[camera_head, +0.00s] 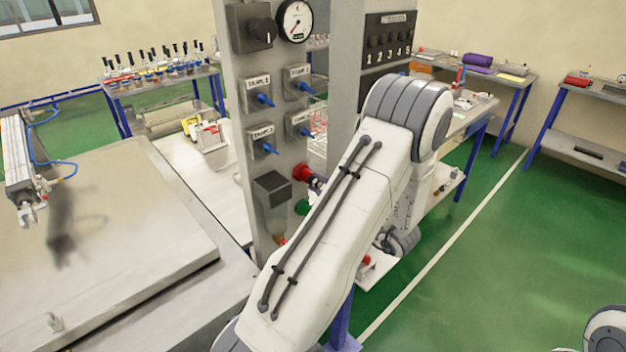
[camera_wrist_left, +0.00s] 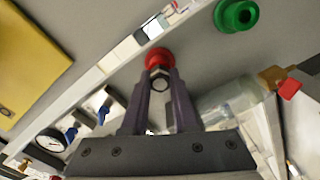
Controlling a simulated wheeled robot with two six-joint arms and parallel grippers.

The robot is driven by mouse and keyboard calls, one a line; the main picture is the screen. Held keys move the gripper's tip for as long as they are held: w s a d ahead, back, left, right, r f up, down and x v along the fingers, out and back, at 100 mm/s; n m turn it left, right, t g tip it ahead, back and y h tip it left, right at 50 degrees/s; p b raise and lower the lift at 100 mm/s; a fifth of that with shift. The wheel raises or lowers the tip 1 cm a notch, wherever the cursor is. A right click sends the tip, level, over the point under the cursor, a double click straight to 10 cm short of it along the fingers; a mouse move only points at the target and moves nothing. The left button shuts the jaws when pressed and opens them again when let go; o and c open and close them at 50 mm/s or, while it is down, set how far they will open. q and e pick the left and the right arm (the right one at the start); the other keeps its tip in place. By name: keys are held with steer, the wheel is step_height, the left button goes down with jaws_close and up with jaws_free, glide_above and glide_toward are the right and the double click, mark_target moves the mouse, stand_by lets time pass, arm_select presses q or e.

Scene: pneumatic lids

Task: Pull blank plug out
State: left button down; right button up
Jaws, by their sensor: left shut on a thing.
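In the left wrist view, the fingers of my left gripper (camera_wrist_left: 158,92) are shut on a small metal hex-headed plug (camera_wrist_left: 160,80). The plug is in front of a red round port (camera_wrist_left: 158,58); I cannot tell whether it is still seated in it. In the head view, the red port (camera_head: 302,172) is on the side of a grey upright panel (camera_head: 246,200). My left gripper's dark fingers (camera_head: 316,183) show just beside it, mostly hidden behind my own arm. My right gripper is not in view.
A green round port (camera_wrist_left: 236,15) sits near the red one, and a clear cylindrical bowl (camera_wrist_left: 228,100) with brass fittings is close to the right finger. The panel carries a gauge (camera_head: 295,21) and several blue-levered valves (camera_head: 265,100). A pneumatic cylinder (camera_head: 20,165) hangs at the left.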

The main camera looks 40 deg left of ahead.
arm_select(q)
steer(key=shift+d, duration=0.15)
steer(key=shift+s+d+b, duration=0.1)
steer(key=shift+d+b, duration=0.3)
steer(key=shift+d, duration=1)
steer(key=shift+d, duration=0.15)
steer(key=shift+r, duration=0.1)
steer(key=d+r+p, duration=0.4)
steer(key=d+r, duration=0.1)
steer(key=r, duration=0.2)
steer(key=shift+s+r+p, duration=0.2)
steer(key=shift+s+p, duration=0.05)
steer(key=shift+p, duration=0.05)
stand_by(0.5)
